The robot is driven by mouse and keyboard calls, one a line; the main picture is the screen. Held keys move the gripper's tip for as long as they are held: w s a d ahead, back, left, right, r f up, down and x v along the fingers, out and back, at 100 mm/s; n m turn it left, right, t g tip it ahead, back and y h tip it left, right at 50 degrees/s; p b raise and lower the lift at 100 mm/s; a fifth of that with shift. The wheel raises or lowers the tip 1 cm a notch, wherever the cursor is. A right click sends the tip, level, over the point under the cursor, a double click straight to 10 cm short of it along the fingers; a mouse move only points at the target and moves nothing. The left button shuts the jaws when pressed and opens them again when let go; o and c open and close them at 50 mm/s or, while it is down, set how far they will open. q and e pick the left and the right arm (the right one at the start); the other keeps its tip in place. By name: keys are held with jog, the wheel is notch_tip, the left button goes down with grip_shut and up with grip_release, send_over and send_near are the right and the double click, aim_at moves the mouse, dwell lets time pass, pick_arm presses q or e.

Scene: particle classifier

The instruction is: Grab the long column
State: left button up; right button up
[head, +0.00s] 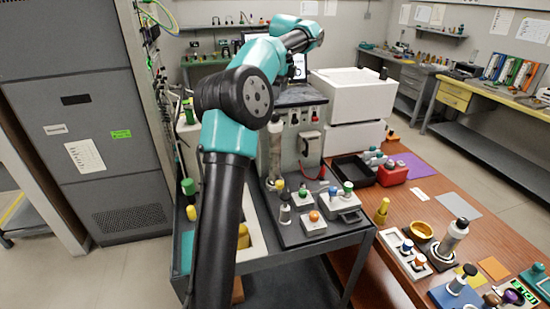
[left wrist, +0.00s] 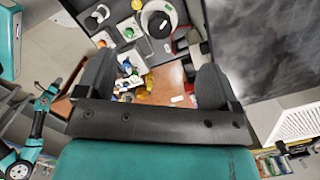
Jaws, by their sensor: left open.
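A tall, slim metal column with a dark cap (head: 275,152) stands upright at the left front of the grey machine, in the middle of the head view. I take it to be the long column. My left arm reaches over and past it. My left gripper (head: 297,72) is small and partly hidden in the head view, above the machine's dark top, well above the column. In the left wrist view its two dark fingers (left wrist: 155,68) are spread apart with nothing between them. I cannot tell which round shape there is the column. My right gripper does not show.
The grey machine (head: 309,135) has a white box (head: 352,95) to its right. Several small knobbed parts stand on a dark tray (head: 330,231) in front. A brown table (head: 400,203) at right holds a red box (head: 393,172) and a short metal cylinder (head: 455,235).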

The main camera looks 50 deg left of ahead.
aim_at(274, 121)
pick_arm(q)
jog(key=f, duration=0.6)
jog(key=shift+s+a+f, duration=0.2)
jog(key=shift+a+f, duration=0.2)
jog(key=shift+s+a+f, duration=0.15)
jog(key=shift+f, duration=2.45)
grip_shut()
jog(key=shift+r, duration=0.1)
